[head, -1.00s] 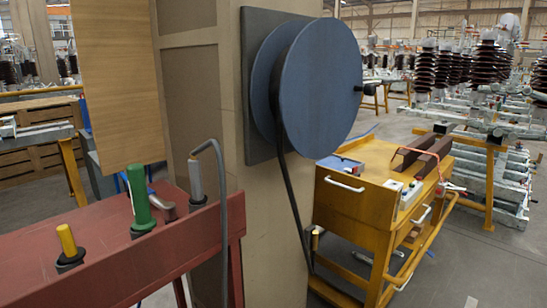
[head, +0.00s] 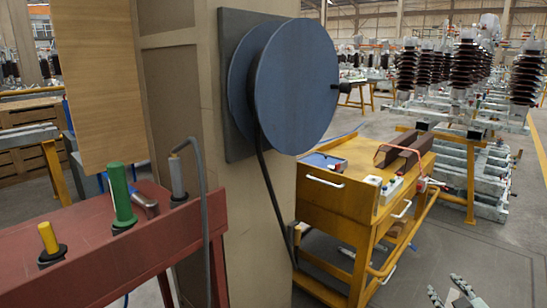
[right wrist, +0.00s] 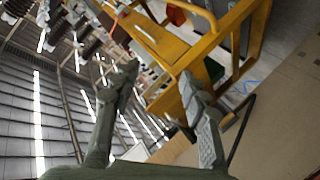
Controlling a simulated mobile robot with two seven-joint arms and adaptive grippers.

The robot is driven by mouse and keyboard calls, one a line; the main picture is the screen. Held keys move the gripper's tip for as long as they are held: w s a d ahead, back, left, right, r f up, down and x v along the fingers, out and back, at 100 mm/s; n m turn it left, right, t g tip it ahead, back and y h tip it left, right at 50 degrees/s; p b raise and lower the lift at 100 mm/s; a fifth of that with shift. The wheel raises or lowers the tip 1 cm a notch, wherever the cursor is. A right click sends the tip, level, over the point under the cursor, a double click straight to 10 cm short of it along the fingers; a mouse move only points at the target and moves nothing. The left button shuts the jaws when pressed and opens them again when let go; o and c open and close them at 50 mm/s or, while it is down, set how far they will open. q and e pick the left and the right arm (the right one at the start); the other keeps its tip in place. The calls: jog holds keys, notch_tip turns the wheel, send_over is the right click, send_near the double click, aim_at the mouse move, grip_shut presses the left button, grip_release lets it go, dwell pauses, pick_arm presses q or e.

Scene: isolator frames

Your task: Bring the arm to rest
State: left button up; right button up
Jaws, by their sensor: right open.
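My right gripper (head: 446,290) shows at the bottom right edge of the head view, its two grey fingers apart and empty, over the grey floor. In the right wrist view the same gripper (right wrist: 159,76) has its fingers spread with nothing held between them. The yellow cart (right wrist: 175,50) shows beyond the fingertips there, apart from them as far as I can tell. My left gripper is not in view.
The yellow cart (head: 340,220) stands left of my right gripper, with brown bars (head: 405,150) on top. A blue reel (head: 295,85) hangs on a post. A red bench (head: 110,245) holds yellow, green and grey-handled tools. Open floor (head: 490,260) lies at the right.

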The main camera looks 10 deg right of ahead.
jog(key=s+a+f+m+g+y, duration=0.1)
jog(key=s+a+f+g, duration=0.2)
jog(key=s+a+f, duration=0.35)
jog(key=s+a+f+m+g, duration=0.1)
jog(key=s+a+f+g, duration=0.2)
jog(key=f, duration=0.6)
jog(key=s+a+f+g+y, duration=0.1)
jog(key=s+a+f+g, duration=0.1)
jog(key=s+a+f, duration=0.2)
jog(key=s+a+f+g+y, duration=0.2)
jog(key=s+a+f, duration=0.3)
jog(key=s+a, duration=0.3)
jog(key=a, duration=0.3)
jog(key=shift+s+n+g, duration=0.2)
jog(key=shift+n+g, duration=0.1)
jog(key=shift+g, duration=0.1)
jog(key=shift+a, duration=0.1)
